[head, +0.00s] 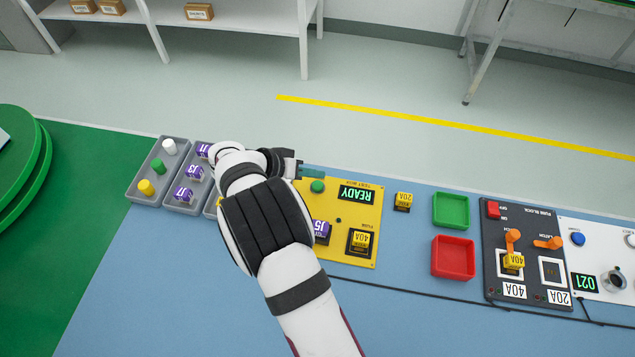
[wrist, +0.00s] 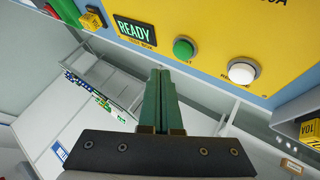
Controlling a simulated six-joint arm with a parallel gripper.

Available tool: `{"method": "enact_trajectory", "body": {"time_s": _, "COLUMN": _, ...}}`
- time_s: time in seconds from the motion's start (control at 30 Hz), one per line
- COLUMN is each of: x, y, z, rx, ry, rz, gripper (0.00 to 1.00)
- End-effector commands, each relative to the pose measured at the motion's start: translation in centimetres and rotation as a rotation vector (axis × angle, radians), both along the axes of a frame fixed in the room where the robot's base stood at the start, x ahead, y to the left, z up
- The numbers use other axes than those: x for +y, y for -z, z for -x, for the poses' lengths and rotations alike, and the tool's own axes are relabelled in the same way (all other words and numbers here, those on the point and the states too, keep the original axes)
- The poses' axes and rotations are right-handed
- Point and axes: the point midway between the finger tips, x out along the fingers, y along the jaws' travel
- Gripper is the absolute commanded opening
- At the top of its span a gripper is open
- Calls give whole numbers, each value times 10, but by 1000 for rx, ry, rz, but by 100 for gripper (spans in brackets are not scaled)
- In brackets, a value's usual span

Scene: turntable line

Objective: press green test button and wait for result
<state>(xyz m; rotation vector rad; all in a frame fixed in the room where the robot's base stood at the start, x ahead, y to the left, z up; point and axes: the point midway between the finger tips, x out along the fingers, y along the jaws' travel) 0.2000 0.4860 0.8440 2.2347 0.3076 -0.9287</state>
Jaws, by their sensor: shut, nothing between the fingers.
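The yellow test box (head: 362,203) lies on the blue bench, partly hidden by my arm. Its green button (head: 317,186) also shows in the wrist view (wrist: 184,49), not covered by the fingers. The display (head: 357,193) reads READY in green. A purple J5 block (head: 321,231) and a yellow 40A fuse (head: 361,239) sit on the box. My gripper (head: 322,172) is shut and empty, its green fingers just beyond the button at the box's far edge. In the wrist view the fingertips (wrist: 160,72) end just short of the button; contact is not visible.
A white round button or lamp (wrist: 242,70) is beside the green button. Grey trays (head: 160,172) stand left. A loose 20A fuse (head: 403,201), a green tray (head: 451,210), a red tray (head: 454,257) and a fuse block (head: 526,260) are right.

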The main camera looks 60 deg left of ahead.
Motion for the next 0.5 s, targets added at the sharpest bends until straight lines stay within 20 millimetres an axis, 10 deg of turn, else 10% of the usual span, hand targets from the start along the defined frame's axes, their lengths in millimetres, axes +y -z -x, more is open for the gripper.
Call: {"method": "enact_trajectory", "body": {"time_s": 0.5, "x": 0, "y": 17, "z": 0, "rx": 0, "ry": -1, "rz": 1, "gripper": 0}}
